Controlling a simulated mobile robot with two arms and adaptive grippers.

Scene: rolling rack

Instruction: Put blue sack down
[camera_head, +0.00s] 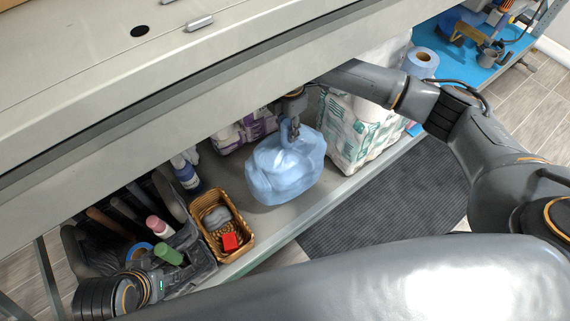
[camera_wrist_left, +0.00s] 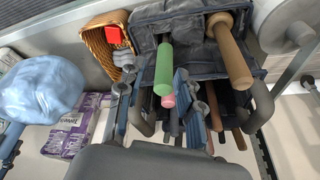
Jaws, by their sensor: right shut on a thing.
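The blue sack (camera_head: 285,170) is a pale, translucent bundle over the lower shelf (camera_head: 228,171), between the wicker basket and the large white packs. I cannot tell whether its underside touches the shelf. My right gripper (camera_head: 290,130) reaches in under the upper shelf and is shut on the sack's top. In the left wrist view, the sack (camera_wrist_left: 40,90) is at the left edge. My left gripper (camera_wrist_left: 156,95) has its fingers apart with nothing held between them, in front of the grey tool bag. In the head view, its fingers are hard to make out at the lower left.
The wicker basket (camera_head: 209,207) holds a red block (camera_head: 230,241). Left of it is the tool bag (camera_head: 200,262) with green and pink handles. Purple packs (camera_head: 258,124) stand behind the sack, white packs (camera_head: 352,130) on its right. The upper shelf (camera_head: 180,95) overhangs closely.

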